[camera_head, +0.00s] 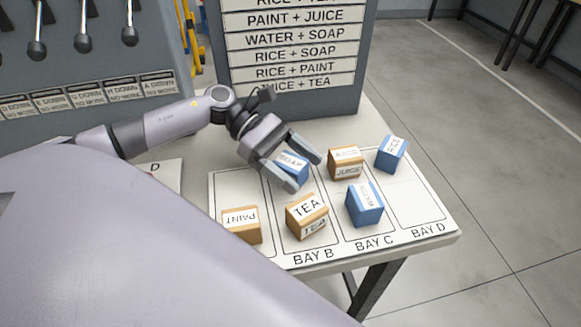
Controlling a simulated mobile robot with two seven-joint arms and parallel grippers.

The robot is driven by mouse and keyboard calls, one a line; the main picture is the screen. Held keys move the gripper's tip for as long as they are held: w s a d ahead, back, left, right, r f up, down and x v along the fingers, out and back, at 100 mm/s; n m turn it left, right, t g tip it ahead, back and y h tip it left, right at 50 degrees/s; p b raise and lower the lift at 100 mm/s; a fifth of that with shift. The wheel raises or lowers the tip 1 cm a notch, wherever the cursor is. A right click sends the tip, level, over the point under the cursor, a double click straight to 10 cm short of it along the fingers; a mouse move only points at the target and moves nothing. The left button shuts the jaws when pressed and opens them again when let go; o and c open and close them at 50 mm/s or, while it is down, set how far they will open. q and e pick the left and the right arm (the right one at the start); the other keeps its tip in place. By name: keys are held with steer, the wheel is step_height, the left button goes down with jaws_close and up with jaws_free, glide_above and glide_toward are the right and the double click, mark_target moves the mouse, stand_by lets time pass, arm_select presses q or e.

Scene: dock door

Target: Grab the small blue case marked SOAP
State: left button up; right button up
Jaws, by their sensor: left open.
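The small blue case marked SOAP (292,165) sits at the back of the bay sheet, behind the TEA case. Its label is partly readable and its sides are partly covered by the fingers. My left gripper (304,174) is open, with one finger on each side of this case. I cannot tell whether the fingers touch it. My right gripper is not in view.
Orange cases TEA (307,217), PAINT (241,225) and JUICE (345,163) stand close by. Two other blue cases, one in front (364,205) and one at back right (391,154), share the bay sheet (420,215). A sign panel (290,60) rises behind.

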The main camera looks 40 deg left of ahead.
arm_select(q)
steer(key=c, duration=1.1)
